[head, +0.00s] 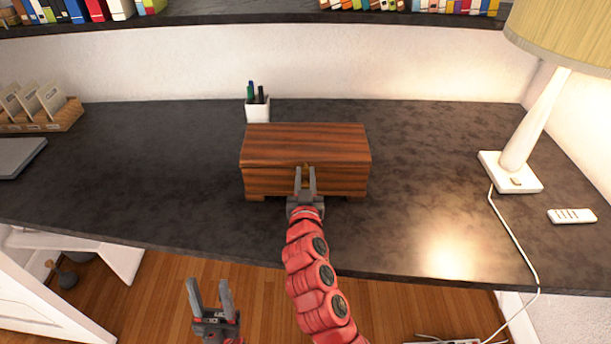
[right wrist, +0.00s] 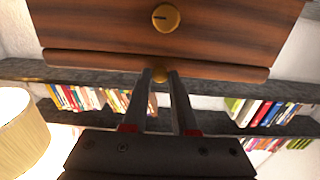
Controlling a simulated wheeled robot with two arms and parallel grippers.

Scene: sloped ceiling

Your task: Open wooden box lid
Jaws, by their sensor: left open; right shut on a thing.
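The wooden box (head: 270,182), dark reddish brown with striped grain, stands on the dark desk in the middle of the head view. Its lid (head: 305,143) looks closed. In the right wrist view, which appears upside down, the box front (right wrist: 90,22) carries a round gold knob (right wrist: 166,18). My left gripper (head: 209,288) is open and empty, low in front of the desk.
A white pen cup (head: 257,110) stands behind the box's left corner. A lamp (head: 518,150), its cord and a white remote (head: 572,216) are at right. A wooden file holder (head: 45,118) is at far left. The desk (head: 150,170) is clear on both sides of the box.

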